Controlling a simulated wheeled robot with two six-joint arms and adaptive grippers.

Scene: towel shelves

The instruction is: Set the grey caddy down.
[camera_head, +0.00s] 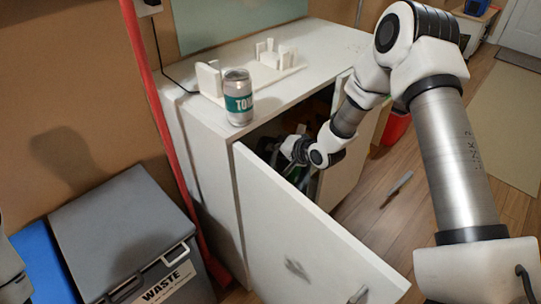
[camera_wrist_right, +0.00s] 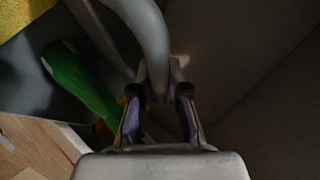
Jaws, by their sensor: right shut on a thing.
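My right gripper (camera_head: 285,162) reaches into the dark inside of the white cabinet (camera_head: 222,165), behind its open door. In the right wrist view the gripper (camera_wrist_right: 160,98) is shut on the curved grey handle (camera_wrist_right: 149,28) of the caddy. A green bottle (camera_wrist_right: 78,82) and something yellow (camera_wrist_right: 18,14) show beside the handle, with a dark grey part of the caddy (camera_wrist_right: 30,85) under them. In the head view the caddy is mostly hidden by the door and my arm. Whether its base touches a surface cannot be seen.
The open door (camera_head: 300,235) stands close in front of my right gripper. A can (camera_head: 238,98) and a white holder (camera_head: 265,72) stand on the cabinet top. A grey waste bin (camera_head: 125,230) is at left. A flat grey object (camera_head: 398,184) lies on the floor.

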